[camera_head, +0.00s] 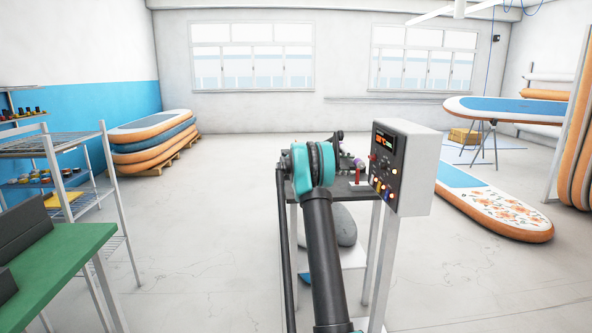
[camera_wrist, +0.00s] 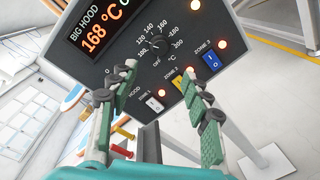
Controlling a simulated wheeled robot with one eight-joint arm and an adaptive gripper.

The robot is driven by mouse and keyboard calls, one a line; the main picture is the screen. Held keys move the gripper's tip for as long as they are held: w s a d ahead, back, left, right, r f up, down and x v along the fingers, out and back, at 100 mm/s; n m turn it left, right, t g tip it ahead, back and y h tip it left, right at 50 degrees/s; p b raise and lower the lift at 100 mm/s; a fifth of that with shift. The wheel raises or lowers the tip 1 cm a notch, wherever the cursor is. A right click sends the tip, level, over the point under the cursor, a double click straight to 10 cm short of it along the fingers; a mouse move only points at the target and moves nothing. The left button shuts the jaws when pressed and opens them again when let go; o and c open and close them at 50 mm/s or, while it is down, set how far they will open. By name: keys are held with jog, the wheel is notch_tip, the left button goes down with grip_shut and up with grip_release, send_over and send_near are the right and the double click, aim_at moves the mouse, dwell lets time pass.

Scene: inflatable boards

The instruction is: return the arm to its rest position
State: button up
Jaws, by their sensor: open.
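My gripper (camera_wrist: 158,80) is open in the wrist camera view, with one green-padded finger on each side and nothing between them. Its fingers point at the control panel (camera_wrist: 135,50), which reads BIG HOOD and 168 °C. In the head camera view my arm reaches forward, and the arm mostly hides my gripper. The grey control box (camera_head: 415,165) stands just right of the arm's end. I cannot tell whether a finger touches the panel.
The panel has a dial (camera_wrist: 158,45), a white switch (camera_wrist: 155,103), a blue switch (camera_wrist: 210,59) and lit lamps. A dark-topped stand (camera_head: 357,190) lies under the arm's end. A green table (camera_head: 60,255) and a metal rack (camera_head: 85,150) are left. Open floor (camera_head: 205,240) lies between.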

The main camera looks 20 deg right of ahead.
jog(key=s+a+f+m+t+y, duration=0.1)
jog(key=s+a+f+t+y, duration=0.2)
jog(key=s+a, duration=1)
jog(key=s+a+f+m+t+y, duration=0.1)
jog(key=s+a+f+t+y, duration=0.2)
jog(key=s+a+f+y, duration=0.5)
jog(key=s+a+f+m+t+y, duration=0.1)
jog(key=s+a+f+t+y, duration=0.2)
jog(key=s+a+f, duration=1.1)
jog(key=s+a+y, duration=0.2)
jog(key=s+a, duration=0.1)
jog(key=s, duration=0.6)
jog(key=shift+s+a+f+m+y, duration=0.15)
jog(key=shift+a+f+m+y, duration=0.15)
jog(key=shift+a+m, duration=0.1)
